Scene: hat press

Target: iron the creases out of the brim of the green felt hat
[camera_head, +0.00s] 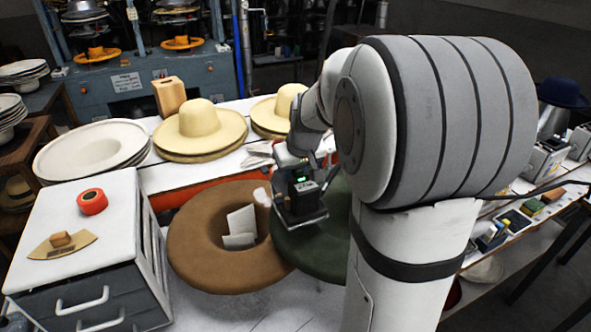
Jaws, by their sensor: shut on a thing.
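The green felt hat (310,250) lies on the white table to the right of a brown hat, partly hidden behind my arm. My gripper (303,180) is above the left part of its brim. It is shut on a dark iron (303,199) with a flat metal base. The iron's base looks level and is over the brim; I cannot tell whether it touches the felt. Creases in the brim cannot be made out from here.
The brown hat (200,258) with white cards in its crown sits close at the left. Cream hats (200,128) and a white hat stack (92,152) stand behind. A white drawer cabinet (90,235) holds red tape (92,201). My arm hides the right side.

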